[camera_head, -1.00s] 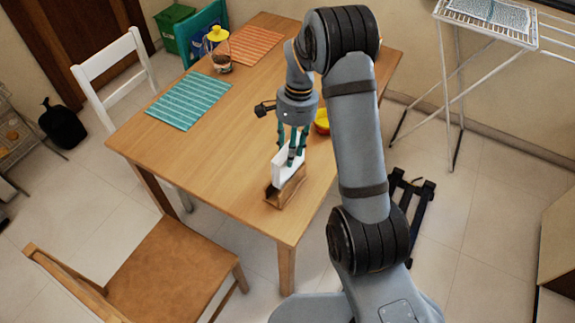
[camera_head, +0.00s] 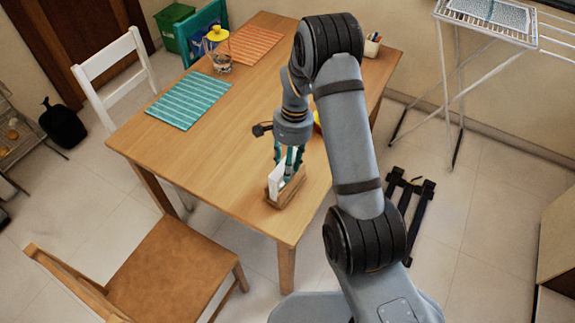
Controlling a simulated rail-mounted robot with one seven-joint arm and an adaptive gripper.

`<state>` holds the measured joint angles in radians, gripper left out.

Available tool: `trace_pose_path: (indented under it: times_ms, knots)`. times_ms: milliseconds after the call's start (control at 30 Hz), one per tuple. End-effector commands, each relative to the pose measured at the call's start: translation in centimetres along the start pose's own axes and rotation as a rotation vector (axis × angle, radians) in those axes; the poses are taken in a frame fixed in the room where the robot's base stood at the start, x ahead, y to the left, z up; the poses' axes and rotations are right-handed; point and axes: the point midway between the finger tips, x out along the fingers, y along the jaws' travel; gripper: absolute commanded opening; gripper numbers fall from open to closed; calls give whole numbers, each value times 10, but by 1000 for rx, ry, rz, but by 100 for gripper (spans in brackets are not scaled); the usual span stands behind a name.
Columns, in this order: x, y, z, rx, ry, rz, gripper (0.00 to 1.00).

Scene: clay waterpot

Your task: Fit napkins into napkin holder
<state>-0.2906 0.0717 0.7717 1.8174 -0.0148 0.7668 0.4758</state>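The white napkins (camera_head: 277,179) stand upright as a block in the wooden napkin holder (camera_head: 290,195), near the front right corner of the table. The upper part of the napkins rises above the holder. My gripper (camera_head: 288,165) points down from above, with its teal fingers at the napkins. The fingertips are close to the holder and partly hidden. I cannot tell whether the fingers press on the napkins or stand apart from them.
The wooden table (camera_head: 222,170) carries a teal striped placemat (camera_head: 189,100), an orange one (camera_head: 255,45) and a glass jar with a yellow lid (camera_head: 217,50). A yellow bowl (camera_head: 317,121) is mostly hidden behind my arm.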

Motion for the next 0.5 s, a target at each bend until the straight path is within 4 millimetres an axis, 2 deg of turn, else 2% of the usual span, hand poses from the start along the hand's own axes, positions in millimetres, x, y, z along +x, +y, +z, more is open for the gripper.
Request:
trace_pose_path:
  times_ms: [267, 500]
  knots:
    - [-1, 0, 0, 0, 0, 0, 52]
    - [-1, 0, 0, 0, 0, 0, 52]
